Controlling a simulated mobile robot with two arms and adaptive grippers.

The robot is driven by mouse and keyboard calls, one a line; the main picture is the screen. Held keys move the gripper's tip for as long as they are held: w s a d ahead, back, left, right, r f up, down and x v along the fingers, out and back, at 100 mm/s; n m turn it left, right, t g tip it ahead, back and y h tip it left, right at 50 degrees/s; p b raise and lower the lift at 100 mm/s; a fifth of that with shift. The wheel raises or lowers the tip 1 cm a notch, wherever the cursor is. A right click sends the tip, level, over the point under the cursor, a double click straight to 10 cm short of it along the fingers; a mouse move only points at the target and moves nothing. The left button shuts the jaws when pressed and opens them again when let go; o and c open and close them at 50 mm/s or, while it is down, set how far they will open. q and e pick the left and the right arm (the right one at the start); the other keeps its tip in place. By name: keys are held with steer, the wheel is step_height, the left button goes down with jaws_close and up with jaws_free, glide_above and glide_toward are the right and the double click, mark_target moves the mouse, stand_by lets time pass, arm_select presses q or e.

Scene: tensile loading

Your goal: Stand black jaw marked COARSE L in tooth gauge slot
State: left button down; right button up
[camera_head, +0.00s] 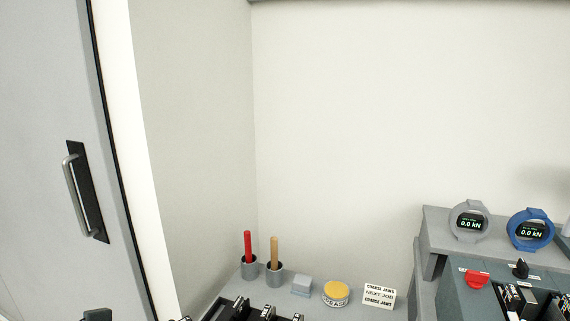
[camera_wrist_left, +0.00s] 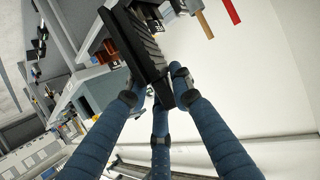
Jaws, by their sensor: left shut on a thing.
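In the left wrist view my left gripper (camera_wrist_left: 158,92) has blue fingers closed around the lower end of a black ridged block (camera_wrist_left: 140,42), which looks like a black jaw. The block is tilted, and no COARSE L marking can be read on it. My left gripper cannot be made out clearly in the head view. A dark holder with black and metal pieces (camera_head: 262,314) is cut off by the bottom edge of the head view. I cannot tell whether the tooth gauge slot is there. My right gripper is in neither view.
On the bench stand a red stick (camera_head: 247,245) and a tan stick (camera_head: 274,252) in grey cups, a grey block (camera_head: 302,286), a yellow-lidded grease tin (camera_head: 336,294) and a lettered card (camera_head: 379,296). Two gauges (camera_head: 469,222) stand on a grey shelf at right. A cabinet door (camera_head: 50,100) is at left.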

arm_select(q)
steer(key=s+m+g+h, duration=0.1)
steer(key=s, duration=0.6)
steer(key=shift+d+r+m+g+h, duration=0.2)
steer(key=shift+m+g+h, duration=0.1)
steer(key=shift+m, duration=0.1)
